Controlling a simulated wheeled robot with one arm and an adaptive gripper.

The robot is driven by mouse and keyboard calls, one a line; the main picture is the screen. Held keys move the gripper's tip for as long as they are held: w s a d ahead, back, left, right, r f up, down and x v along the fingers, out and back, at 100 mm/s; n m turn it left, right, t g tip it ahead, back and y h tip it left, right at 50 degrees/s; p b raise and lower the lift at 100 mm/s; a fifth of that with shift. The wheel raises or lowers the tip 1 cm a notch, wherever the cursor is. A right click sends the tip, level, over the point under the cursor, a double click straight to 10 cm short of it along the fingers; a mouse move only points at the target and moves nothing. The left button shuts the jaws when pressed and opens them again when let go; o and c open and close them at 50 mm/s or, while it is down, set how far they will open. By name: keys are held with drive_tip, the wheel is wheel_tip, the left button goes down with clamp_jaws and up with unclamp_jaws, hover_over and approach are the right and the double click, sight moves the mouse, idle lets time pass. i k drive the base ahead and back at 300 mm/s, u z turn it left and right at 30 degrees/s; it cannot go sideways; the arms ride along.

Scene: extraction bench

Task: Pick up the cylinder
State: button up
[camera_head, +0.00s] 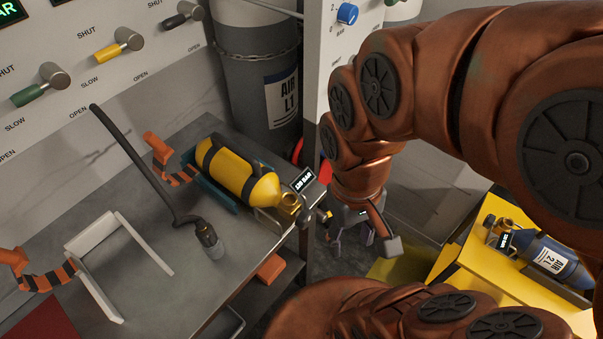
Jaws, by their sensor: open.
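A yellow cylinder (238,173) with black bands lies on its side in a dark teal cradle (205,187) on the grey bench. Its brass valve end (290,203) points to the lower right, beside a small gauge display (304,180). A blue cylinder (553,259) marked AIR 2L lies on a yellow stand at the right. My gripper (364,241) hangs between the two, right of the bench edge. Its fingers are apart and it touches neither cylinder. My arm covers part of the view on the right.
A white frame (99,287) stands empty on the bench (180,290). A black hose (140,165) with a connector rises beside it. Orange-and-black straps (45,280) lie at the left. A large grey tank (258,75) stands behind. A lever panel lines the back. The yellow stand (470,262) is right.

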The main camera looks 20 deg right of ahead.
sight(258, 186)
drive_tip(key=u, duration=0.35)
drive_tip(key=k, duration=1.05)
drive_tip(key=u, duration=1.4)
drive_tip(key=i, duration=1.05)
drive_tip(key=z, duration=0.25)
